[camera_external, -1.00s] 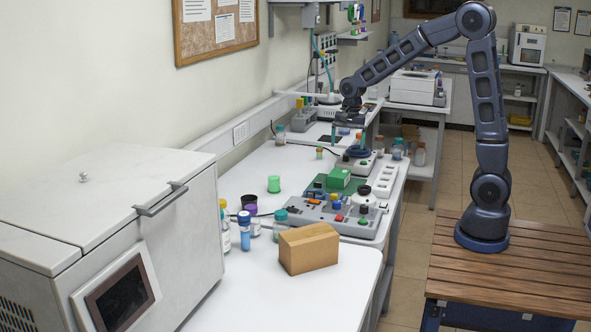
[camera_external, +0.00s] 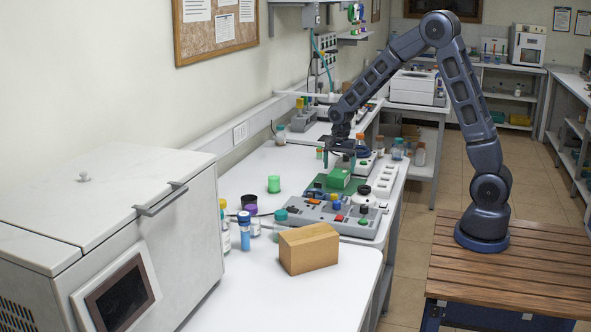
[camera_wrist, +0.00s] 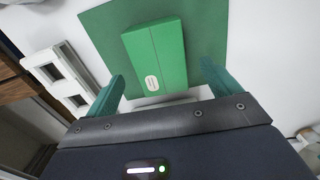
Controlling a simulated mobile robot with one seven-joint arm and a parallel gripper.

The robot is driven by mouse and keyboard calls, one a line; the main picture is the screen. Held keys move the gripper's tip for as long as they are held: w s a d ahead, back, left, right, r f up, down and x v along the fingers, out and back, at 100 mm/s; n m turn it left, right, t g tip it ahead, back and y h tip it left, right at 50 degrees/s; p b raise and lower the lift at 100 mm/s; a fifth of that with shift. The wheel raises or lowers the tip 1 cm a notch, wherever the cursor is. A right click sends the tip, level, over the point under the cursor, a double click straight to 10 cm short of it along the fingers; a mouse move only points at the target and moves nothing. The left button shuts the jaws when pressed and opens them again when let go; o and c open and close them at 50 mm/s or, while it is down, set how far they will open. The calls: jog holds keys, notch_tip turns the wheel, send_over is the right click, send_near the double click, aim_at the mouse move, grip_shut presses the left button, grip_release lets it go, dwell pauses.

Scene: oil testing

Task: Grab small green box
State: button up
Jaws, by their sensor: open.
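The small green box (camera_external: 338,178) sits on a darker green mat (camera_external: 316,186) on the white bench, behind the grey control panel. In the wrist view the box (camera_wrist: 156,58) lies on the mat (camera_wrist: 100,22), its long side running away from me, with a small white label on its near end. My gripper (camera_external: 340,163) points down just above and behind the box. In the wrist view my gripper (camera_wrist: 160,90) is open, with one teal finger on each side of the box's near end. Nothing is held. I cannot tell the exact height of the fingertips over the mat.
The grey panel (camera_external: 325,218) with knobs stands in front of the mat.

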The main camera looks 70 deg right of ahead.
aim_at(339, 173)
notch_tip(339, 173, down, 5)
jog(key=shift+f, duration=0.1)
jog(key=c, duration=1.1)
